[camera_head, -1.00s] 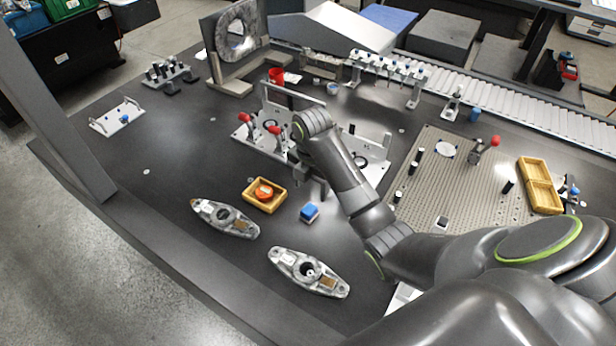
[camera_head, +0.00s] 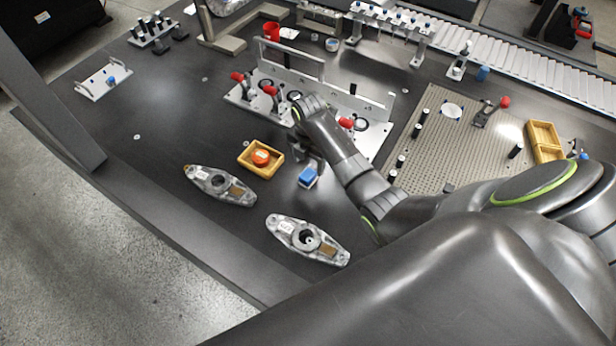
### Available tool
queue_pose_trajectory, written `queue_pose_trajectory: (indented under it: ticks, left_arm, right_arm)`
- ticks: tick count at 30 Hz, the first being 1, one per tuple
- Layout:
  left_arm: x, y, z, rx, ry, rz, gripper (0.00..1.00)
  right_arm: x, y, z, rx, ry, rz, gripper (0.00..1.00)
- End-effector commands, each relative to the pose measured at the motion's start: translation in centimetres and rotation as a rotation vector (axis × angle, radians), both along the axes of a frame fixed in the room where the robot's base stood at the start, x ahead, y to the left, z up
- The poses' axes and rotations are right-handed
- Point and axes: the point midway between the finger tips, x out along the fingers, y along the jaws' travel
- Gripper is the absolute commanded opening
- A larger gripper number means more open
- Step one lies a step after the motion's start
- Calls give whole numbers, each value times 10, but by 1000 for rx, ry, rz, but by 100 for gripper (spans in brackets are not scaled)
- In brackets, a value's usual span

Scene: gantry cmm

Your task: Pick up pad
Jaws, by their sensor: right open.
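The pad seems to be the small blue block (camera_head: 308,177) with a paler lower part, lying on the dark table in the middle of the head view. My right gripper (camera_head: 305,162) is open, just above and behind the blue block, with its fingers pointing down. Its fingers are small and dark here, and I cannot tell whether they touch the block. My left gripper is not in view.
A yellow tray (camera_head: 246,161) holding an orange round piece (camera_head: 261,157) stands left of the block. Two grey metal castings (camera_head: 219,185) (camera_head: 306,239) lie nearer the table edge. A fixture plate with red-handled clamps (camera_head: 241,95) stands behind. A perforated plate (camera_head: 455,135) lies right.

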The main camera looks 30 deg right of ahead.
Motion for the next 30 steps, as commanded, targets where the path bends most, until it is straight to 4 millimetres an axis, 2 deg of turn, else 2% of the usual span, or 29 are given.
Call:
queue_pose_trajectory:
  ticks: [8,15,18,27,30]
  left_arm:
    - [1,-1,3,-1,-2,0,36]
    - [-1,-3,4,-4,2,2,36]
    - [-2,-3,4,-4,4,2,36]
    - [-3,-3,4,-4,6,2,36]
    - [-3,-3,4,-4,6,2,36]
  right_arm:
    - [-2,2,-18,1,4,0,62]
    - [-3,4,-50,1,3,-1,62]
    - [-3,4,-57,0,1,0,62]
    - [-2,4,-61,0,-1,0,62]
    - [-2,4,-60,0,-1,0,49]
